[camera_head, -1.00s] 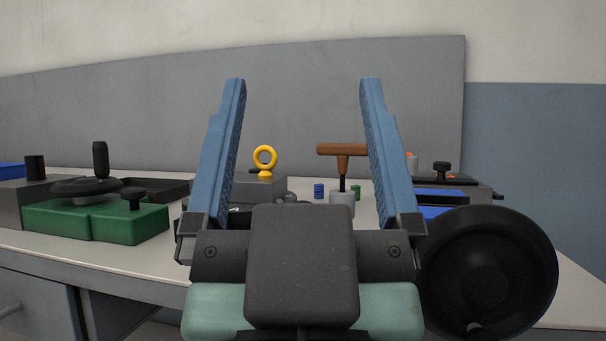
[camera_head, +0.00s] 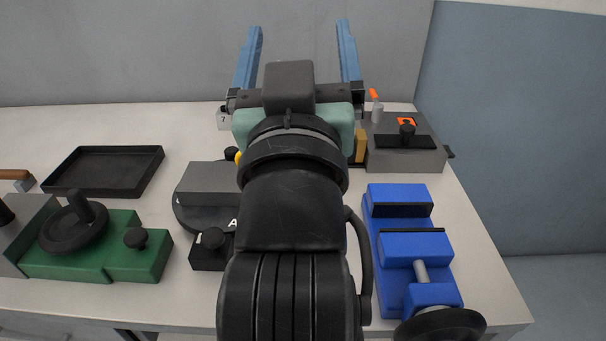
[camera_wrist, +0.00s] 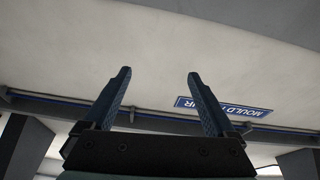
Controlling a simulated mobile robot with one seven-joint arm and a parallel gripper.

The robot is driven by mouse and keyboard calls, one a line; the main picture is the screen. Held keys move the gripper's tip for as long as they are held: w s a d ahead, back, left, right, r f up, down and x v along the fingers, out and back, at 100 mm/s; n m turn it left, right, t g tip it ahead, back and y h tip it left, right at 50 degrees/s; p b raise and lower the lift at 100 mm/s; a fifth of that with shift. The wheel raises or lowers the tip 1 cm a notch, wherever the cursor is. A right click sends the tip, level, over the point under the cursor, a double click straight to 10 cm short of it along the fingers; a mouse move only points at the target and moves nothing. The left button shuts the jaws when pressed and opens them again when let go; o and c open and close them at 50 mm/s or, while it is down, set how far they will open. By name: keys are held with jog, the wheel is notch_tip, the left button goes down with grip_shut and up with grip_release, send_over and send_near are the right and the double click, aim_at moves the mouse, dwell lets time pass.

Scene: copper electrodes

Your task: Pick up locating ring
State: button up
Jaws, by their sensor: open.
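I cannot make out a locating ring for certain in either view now. A small yellow part (camera_head: 238,157), perhaps of the yellow eye seen earlier, peeks out beside a grey block (camera_head: 208,181), mostly hidden by my arm. The block is on or over a dark round plate (camera_head: 183,214) marked A. My gripper (camera_head: 300,27) is open and empty, its blue fingers wide apart and raised in front of the back wall. The wrist view shows the open fingers (camera_wrist: 160,73) with only wall, beams and an upside-down sign beyond. My arm hides the middle of the table.
A black tray (camera_head: 104,172) and a green fixture with a handwheel (camera_head: 110,255) stand at left. A blue vise (camera_head: 401,245) stands at front right, a grey box with a black knob (camera_head: 430,158) behind it. The table (camera_head: 60,125) is clear at back left.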

jog(key=w+a+f+n+g+h+p, duration=0.1)
jog(key=a+f+n+g+h+p, duration=0.15)
jog(key=f+n+g+p, duration=0.45)
jog(key=a+f+n+g+h+p, duration=0.1)
jog(key=a+f+n+g+p, duration=0.25)
jog(key=f+p, duration=0.4)
jog(key=s+f+n+h, duration=0.2)
jog(key=s+f+n, duration=0.1)
jog(key=s+n, duration=0.1)
jog(key=s+a+f+n+g+h, duration=0.1)
jog(key=s+f+n+h, duration=0.1)
jog(key=n, duration=0.4)
jog(key=s+f+n+h+b, duration=0.1)
jog(key=s+f+n+h, duration=0.1)
jog(key=s+f+n, duration=0.3)
jog(key=shift+s+a+f+g, duration=0.25)
jog(key=shift+s+f, duration=0.1)
jog(key=shift+f, duration=0.35)
jog(key=shift+n, duration=0.25)
jog(key=x, duration=0.7)
jog(key=shift+w+d, duration=0.1)
jog(key=shift+w+r+b+x, duration=0.15)
jog(key=shift+r+x, duration=0.05)
jog(key=shift+x, duration=1.2)
jog(key=shift+w+r+b+x, duration=0.1)
jog(key=shift+r+b+x, duration=0.05)
jog(key=shift+x, duration=1.2)
jog(key=shift+c, duration=0.2)
